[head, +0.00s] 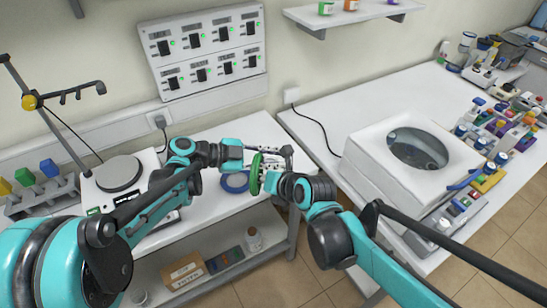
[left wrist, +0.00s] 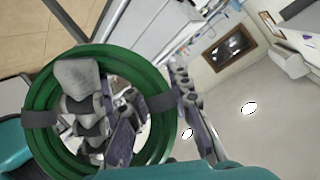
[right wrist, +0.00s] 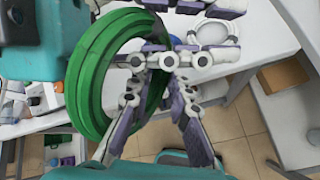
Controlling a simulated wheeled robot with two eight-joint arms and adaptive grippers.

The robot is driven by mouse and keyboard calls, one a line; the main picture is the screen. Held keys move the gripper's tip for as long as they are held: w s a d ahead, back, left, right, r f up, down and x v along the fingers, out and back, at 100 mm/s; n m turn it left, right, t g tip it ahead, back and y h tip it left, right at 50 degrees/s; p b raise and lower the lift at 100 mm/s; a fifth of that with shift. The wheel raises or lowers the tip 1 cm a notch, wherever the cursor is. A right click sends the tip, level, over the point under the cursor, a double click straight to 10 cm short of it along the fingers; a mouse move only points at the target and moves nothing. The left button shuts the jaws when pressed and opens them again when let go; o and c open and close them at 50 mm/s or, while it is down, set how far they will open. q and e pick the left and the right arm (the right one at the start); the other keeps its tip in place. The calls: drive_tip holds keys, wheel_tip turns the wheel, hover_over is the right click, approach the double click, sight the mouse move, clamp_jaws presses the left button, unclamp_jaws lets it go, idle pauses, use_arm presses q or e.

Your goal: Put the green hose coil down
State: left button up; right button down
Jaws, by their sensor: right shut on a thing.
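The green hose coil (head: 256,174) hangs upright above the table, between my two grippers. It is a thick green ring with dark bands, and in the left wrist view (left wrist: 42,95) it shows nearly face on. My right gripper (head: 272,172) is shut on it; in the right wrist view the coil (right wrist: 88,75) stands at the left of the fingers. My left gripper (head: 268,153) is close beside the coil, with its fingers apart. The coil and overlapping fingers hide the exact contact.
A blue coil (head: 235,183) lies on the left table (head: 262,127) below. A round-plate device (head: 118,173) stands to its left. A white bath unit (head: 372,148) is on the right table. A lower shelf holds boxes (head: 183,271).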

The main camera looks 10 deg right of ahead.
use_arm(q)
clamp_jaws()
use_arm(e)
drive_tip(key=c, duration=1.3)
unclamp_jaws()
drive_tip(key=shift+c, duration=0.2)
